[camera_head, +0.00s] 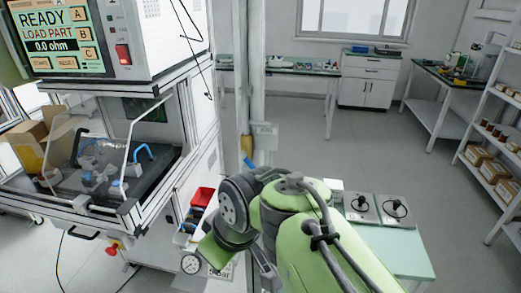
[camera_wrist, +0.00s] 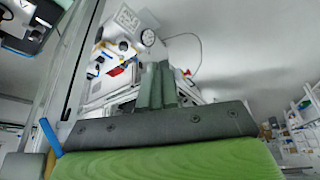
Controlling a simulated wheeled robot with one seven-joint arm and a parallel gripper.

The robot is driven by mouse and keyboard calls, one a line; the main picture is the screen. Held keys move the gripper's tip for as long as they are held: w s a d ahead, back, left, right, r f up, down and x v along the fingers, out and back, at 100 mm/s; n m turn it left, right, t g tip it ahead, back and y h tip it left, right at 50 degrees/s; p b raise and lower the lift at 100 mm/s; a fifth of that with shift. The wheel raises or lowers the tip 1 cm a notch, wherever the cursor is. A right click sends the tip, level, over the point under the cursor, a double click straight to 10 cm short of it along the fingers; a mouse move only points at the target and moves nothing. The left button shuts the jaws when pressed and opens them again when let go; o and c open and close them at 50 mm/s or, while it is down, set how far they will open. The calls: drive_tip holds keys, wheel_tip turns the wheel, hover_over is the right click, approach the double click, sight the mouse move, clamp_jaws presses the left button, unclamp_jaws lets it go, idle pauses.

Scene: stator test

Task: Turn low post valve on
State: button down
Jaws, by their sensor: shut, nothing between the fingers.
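A blue lever (camera_head: 247,163), which looks like the low post valve's handle, is on the grey post left of centre in the head view, just above my arm. In the wrist view a blue lever (camera_wrist: 50,138) slants at the lower left, beside my gripper's green body, with a yellow part below it. The valve body is hidden or too small to make out. My gripper (camera_wrist: 158,68) is shut and empty, its two grey fingers together at mid-picture. The lever is off to the left of the fingers, apart from them. In the head view my arm hides the fingertips.
The test bench (camera_head: 150,205) stands close on the left, with a red bin (camera_head: 202,196) and a pressure gauge (camera_head: 191,264) on its side. A pale green table (camera_head: 405,255) with two black-knobbed devices is at the right. Open floor (camera_head: 330,150) lies behind.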

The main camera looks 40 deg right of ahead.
drive_tip(key=w+d+r+n+y+p, duration=0.1)
drive_tip(key=w+d+r+p, duration=0.1)
drive_tip(key=d+r+p, duration=0.4)
drive_tip(key=w+d+r+n+y+p, duration=0.1)
drive_tip(key=w+d+r+n+p, duration=0.15)
drive_tip(key=d+r+p, duration=0.4)
drive_tip(key=s+d+r+n+t+p, duration=0.1)
drive_tip(key=s+d+r+p, duration=0.15)
drive_tip(key=d, duration=0.35)
drive_tip(key=s+d+r+t+p, duration=0.1)
drive_tip(key=s+d+p, duration=0.1)
drive_tip(key=d+p, duration=0.3)
drive_tip(key=b+x, duration=0.4)
drive_tip(key=x, duration=1)
drive_tip(key=shift+w+a+r+y, duration=0.15)
drive_tip(key=shift+w+y, duration=0.1)
drive_tip(key=shift+y, duration=0.15)
